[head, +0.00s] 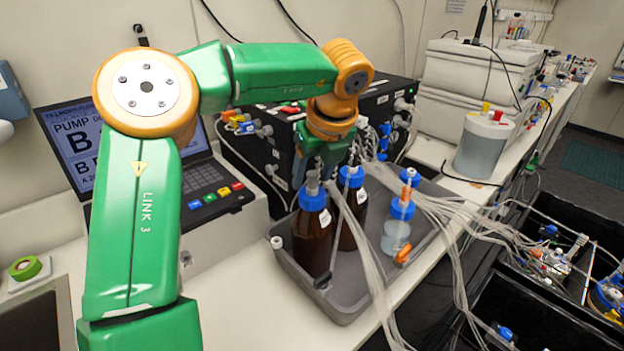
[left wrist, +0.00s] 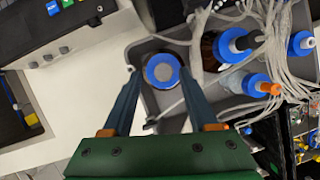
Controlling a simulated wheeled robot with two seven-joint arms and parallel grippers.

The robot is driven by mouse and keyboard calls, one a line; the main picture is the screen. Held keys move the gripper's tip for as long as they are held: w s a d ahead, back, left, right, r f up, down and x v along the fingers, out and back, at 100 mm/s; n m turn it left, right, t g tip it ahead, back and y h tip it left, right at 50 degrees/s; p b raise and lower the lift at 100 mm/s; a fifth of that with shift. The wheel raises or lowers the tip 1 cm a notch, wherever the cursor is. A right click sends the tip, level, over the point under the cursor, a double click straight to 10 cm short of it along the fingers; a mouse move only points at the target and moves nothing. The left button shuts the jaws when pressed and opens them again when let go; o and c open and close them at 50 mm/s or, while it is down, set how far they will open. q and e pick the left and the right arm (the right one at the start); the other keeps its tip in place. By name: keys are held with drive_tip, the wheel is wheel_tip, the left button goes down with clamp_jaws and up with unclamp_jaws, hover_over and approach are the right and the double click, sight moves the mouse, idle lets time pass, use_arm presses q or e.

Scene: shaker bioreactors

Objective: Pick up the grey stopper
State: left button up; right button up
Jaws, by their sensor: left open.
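A grey stopper (head: 312,184) sits in the blue cap of the front brown bottle (head: 312,240), which stands upright in a grey tray. In the left wrist view the stopper (left wrist: 161,71) is a round grey disc inside a blue ring. My left gripper (head: 318,170) comes down over this bottle from above. In the left wrist view its fingers (left wrist: 159,75) are apart, one on each side of the blue cap, with nothing held between them. Whether the fingers touch the cap I cannot tell. My right gripper is not in view.
A second brown bottle (head: 352,222) and a clear bottle (head: 396,236) stand close by in the tray (head: 345,308). Loose clear tubes (head: 380,290) hang over the tray's right side. A black pump box (head: 262,150) stands behind, a laptop-like unit (head: 215,205) to the left.

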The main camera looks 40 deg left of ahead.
use_arm(q)
drive_tip(key=shift+w+a+f, duration=0.45)
drive_tip(key=shift+w+a, duration=0.05)
drive_tip(key=shift+w, duration=0.05)
drive_tip(key=shift+c, duration=1.3)
drive_tip(key=shift+s+d+r, duration=0.25)
drive_tip(key=shift+s, duration=0.05)
clamp_jaws()
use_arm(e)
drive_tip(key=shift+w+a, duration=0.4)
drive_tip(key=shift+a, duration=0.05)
use_arm(q)
drive_tip(key=shift+w+a+f, duration=0.1)
drive_tip(key=shift+w, duration=0.05)
